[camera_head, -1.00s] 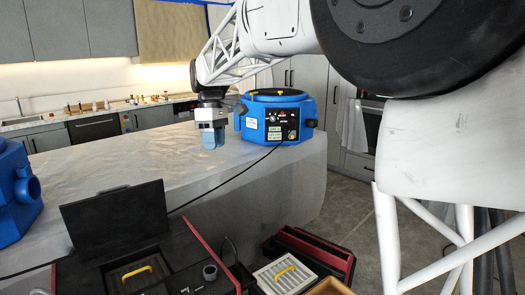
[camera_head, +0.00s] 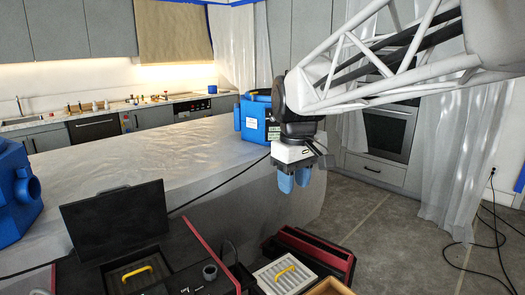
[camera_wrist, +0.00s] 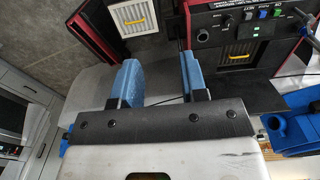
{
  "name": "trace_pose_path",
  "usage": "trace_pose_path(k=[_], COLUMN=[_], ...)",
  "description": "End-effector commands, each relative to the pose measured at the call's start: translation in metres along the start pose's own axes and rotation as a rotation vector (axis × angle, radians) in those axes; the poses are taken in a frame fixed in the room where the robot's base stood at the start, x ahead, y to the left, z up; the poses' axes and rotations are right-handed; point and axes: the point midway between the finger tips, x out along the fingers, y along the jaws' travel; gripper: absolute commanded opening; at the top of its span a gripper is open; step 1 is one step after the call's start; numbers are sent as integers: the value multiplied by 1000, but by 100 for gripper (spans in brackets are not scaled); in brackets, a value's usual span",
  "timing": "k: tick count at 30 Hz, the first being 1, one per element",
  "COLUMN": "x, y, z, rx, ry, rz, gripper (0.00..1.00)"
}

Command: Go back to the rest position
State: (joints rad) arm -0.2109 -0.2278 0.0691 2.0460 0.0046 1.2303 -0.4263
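My gripper (camera_head: 294,180) hangs pointing down over the right end of the plastic-covered counter, in front of a blue machine (camera_head: 256,122) and partly hiding it. Its two blue fingers stand apart with nothing between them in the wrist view (camera_wrist: 160,78). The gripper touches nothing that I can see. My white lattice arm reaches in from the upper right.
The covered counter (camera_head: 120,170) runs across the middle. In front are an open black case (camera_head: 115,218), a red-and-black box (camera_head: 312,250) and a white filter with a yellow handle (camera_head: 285,274). Another blue machine (camera_head: 14,195) stands at left. Floor at right is mostly free.

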Motion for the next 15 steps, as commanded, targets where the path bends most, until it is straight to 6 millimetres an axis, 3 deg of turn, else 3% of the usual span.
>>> trace_pose_path(k=[3, 15], x=[9, 49], y=[0, -10], z=[34, 134], rx=[73, 325], ry=[21, 95], rz=[12, 47], gripper=[40, 40])
